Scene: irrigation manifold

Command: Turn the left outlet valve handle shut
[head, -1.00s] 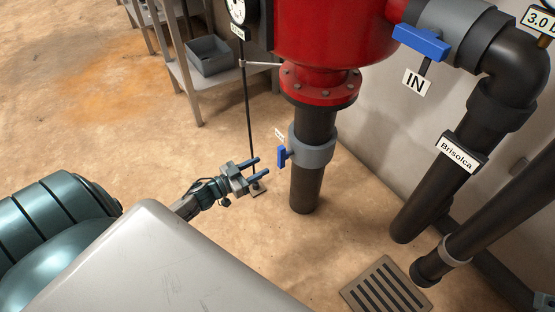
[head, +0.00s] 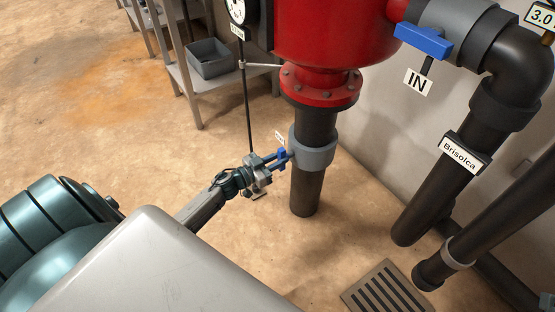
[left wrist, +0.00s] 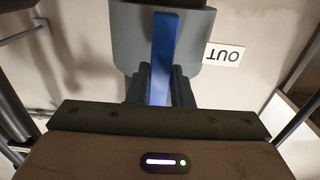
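The outlet valve is a grey collar (head: 316,153) on the black pipe below the red tank. Its blue handle (head: 282,153) sticks out on the left side, with a small white tag above it. In the left wrist view the blue handle (left wrist: 163,45) stands upright in the picture, beside a white OUT tag (left wrist: 223,54). My left gripper (head: 279,159) is at the handle, its two dark fingers on either side of it. The fingers look closed against the handle, which hides part of their contact. My right gripper is not in view.
The red tank (head: 330,35) with its bolted flange is above the valve. A second blue handle (head: 423,41) with an IN tag is at upper right. Black pipes stand at right, and a floor grate (head: 385,288) lies below. A shelf with a grey bin (head: 210,57) is behind.

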